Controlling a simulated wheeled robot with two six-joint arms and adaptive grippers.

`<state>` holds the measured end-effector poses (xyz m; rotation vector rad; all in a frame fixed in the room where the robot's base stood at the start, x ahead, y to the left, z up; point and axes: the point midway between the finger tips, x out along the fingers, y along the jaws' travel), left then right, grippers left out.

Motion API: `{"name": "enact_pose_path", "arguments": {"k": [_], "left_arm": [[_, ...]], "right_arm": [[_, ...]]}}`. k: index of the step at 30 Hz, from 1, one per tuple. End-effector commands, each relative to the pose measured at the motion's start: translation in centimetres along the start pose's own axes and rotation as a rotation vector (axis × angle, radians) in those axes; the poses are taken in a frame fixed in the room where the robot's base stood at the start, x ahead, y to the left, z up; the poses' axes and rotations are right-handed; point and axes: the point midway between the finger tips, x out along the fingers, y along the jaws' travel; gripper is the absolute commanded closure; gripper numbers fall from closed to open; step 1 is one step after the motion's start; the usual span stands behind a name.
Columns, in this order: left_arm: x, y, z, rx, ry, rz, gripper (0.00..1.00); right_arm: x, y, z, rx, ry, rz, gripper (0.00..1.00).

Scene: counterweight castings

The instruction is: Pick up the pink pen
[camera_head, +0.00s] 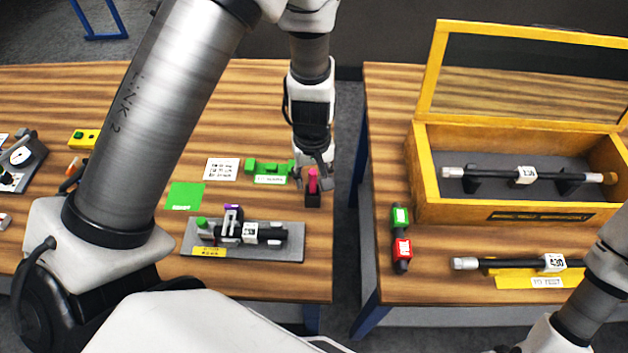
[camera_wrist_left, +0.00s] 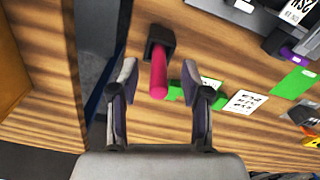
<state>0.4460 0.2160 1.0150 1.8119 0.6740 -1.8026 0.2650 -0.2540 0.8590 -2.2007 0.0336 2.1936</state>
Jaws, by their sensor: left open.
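The pink pen (camera_head: 313,181) stands upright in a small dark holder (camera_head: 313,201) near the right edge of the left table. In the left wrist view the pen (camera_wrist_left: 158,78) points up toward the camera, with the square black holder (camera_wrist_left: 161,38) at its base. My left gripper (camera_head: 315,177) is above and around the pen. Its open fingers (camera_wrist_left: 158,92) lie on either side of the pen, with a gap on both sides. My right gripper is out of view; only part of its arm shows at the lower right.
A green block piece (camera_head: 268,167) and a white printed card (camera_head: 222,169) lie left of the holder. A grey fixture plate (camera_head: 285,250) is nearer. A gap separates this table from the right one, which carries an open yellow wooden case (camera_head: 450,211).

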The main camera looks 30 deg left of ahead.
Motion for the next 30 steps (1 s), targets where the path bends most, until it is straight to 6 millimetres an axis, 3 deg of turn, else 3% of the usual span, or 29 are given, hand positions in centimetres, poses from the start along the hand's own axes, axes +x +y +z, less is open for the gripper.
{"name": "enact_pose_path", "arguments": {"k": [3, 10, 11, 14, 15, 25, 30], "left_arm": [[1.9, 0.0, 0.1, 0.0, -0.002, -0.001, 0.53], [2.2, 0.0, 0.0, 0.0, 0.0, 0.0, 0.53], [2.2, 0.0, 0.0, 0.0, 0.0, 0.0, 0.6], [2.2, 0.0, 0.0, 0.0, 0.0, 0.0, 0.95], [2.2, 0.0, 0.0, 0.0, 0.0, 0.0, 1.0], [2.1, 0.0, 0.0, 0.001, 0.0, 0.001, 1.0], [-0.2, 0.1, -0.1, 0.002, 0.003, 0.003, 1.0]], "right_arm": [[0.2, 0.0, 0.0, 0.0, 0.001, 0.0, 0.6], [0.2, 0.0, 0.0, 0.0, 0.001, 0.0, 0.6], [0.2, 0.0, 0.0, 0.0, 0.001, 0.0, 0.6], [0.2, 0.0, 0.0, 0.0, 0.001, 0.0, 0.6], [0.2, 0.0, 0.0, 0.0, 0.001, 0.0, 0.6], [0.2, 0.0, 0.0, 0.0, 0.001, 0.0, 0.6], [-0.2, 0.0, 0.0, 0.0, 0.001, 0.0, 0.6]]}}
